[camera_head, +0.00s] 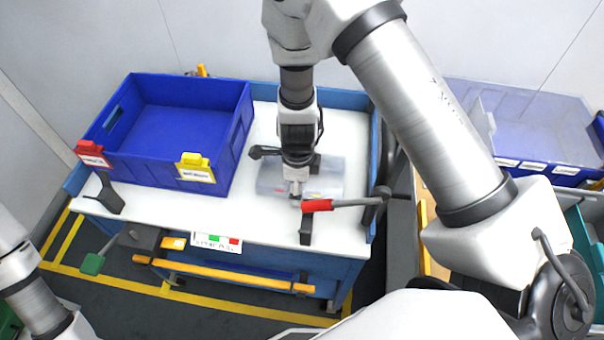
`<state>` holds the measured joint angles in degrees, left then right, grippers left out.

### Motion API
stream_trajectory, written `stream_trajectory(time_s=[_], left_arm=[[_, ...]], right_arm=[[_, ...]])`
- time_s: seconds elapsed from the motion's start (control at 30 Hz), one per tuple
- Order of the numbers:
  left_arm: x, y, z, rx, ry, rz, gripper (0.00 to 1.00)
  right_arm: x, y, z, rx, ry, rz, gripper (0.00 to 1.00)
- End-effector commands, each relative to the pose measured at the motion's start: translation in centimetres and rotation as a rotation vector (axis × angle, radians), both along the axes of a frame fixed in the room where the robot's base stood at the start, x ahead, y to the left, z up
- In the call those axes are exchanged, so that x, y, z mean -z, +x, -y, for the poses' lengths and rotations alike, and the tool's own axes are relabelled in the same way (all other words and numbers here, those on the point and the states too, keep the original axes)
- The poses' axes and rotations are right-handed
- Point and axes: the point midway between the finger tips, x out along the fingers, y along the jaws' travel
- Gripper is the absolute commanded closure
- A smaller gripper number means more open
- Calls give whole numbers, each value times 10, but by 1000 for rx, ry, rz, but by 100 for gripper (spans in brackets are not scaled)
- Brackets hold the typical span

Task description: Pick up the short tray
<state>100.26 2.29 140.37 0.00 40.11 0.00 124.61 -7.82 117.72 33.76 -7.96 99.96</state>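A shallow, see-through tray (333,180) lies on the white top of a blue cart, right of a deep blue bin. I take it to be the short tray. My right gripper (296,188) points down over the tray's middle and hides part of it. I cannot tell whether the fingers touch the tray or how far apart they are. Small red and yellow marks show in or on the tray near the gripper.
The blue bin (243,140) has red (90,153) and yellow (195,166) tags. A red-handled clamp (318,205) reaches in close to the gripper, with black brackets around the tray. A clear-lidded blue container (535,125) stands at the right.

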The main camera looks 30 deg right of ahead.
Motion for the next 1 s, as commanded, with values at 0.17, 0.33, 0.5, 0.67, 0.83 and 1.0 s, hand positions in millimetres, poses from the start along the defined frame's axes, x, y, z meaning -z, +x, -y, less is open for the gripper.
stream_trajectory(time_s=[0.17, 0.33, 0.5, 0.67, 0.83, 1.0], left_arm=[[-1, 0, 0, 0, 0, 0, 60], [-1, 0, 0, 0, 0, 0, 60], [0, 0, 0, 0, 0, 0, 60], [-2, 0, 0, 0, 0, 0, 60], [-12, 0, 0, 0, 0, 0, 60], [-17, 0, 0, 0, 0, 0, 60]], right_arm=[[-1, 0, 0, 0, 0, 0, 54], [-1, 0, 0, 0, 0, 0, 100], [-1, 0, 0, 0, 0, 0, 100], [-6, 0, 0, 0, 0, 1, 100], [-38, 1, 0, -1, 0, 5, 100], [-79, 1, 0, -1, 0, 5, 100]])
